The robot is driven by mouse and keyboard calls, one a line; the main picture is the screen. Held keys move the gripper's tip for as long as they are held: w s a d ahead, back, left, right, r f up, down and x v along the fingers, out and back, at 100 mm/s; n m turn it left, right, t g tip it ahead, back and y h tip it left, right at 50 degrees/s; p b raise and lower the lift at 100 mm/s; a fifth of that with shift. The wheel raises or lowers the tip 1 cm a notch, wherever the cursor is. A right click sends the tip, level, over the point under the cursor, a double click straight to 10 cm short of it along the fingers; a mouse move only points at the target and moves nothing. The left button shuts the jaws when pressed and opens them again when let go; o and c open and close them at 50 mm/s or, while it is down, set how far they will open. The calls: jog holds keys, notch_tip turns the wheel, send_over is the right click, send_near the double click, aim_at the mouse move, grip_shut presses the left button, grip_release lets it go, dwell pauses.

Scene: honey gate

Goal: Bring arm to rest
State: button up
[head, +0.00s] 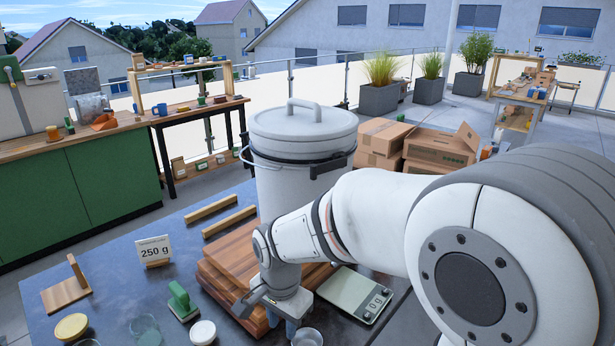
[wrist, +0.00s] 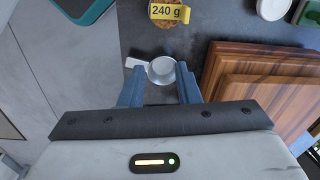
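My gripper (head: 290,325) hangs low at the front edge of the wooden boards (head: 230,262) in the head view, with its blue fingers pointing down. In the wrist view my gripper (wrist: 159,78) has its two fingers apart. A small pale round cup (wrist: 161,70) with a white tab at its left shows between and beyond the fingertips. I cannot tell how far below them it is. My arm reaches in from the right in the head view and hides part of the table.
A white lidded bucket (head: 305,165) stands behind the boards. A scale (head: 355,294) lies right of them. A 250 g sign (head: 154,250), a green-handled tool (head: 181,300), a yellow-lidded jar (head: 71,327) and a white lid (head: 203,332) are to the left. A 240 g label (wrist: 168,12) shows in the wrist view.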

jog(key=s+d+r+n, duration=0.2)
jog(key=s+d, duration=0.1)
jog(key=d, duration=0.4)
jog(key=s+d+r+n+t, duration=0.1)
jog(key=s+d+r+n, duration=0.1)
jog(key=d, duration=0.5)
jog(key=s+d+r+n+t, duration=0.1)
jog(key=s+d+r+n, duration=0.1)
jog(key=s+d, duration=0.3)
jog(key=shift+d+r+n, duration=0.3)
jog(key=shift+d+r, duration=0.1)
jog(key=shift+d, duration=0.65)
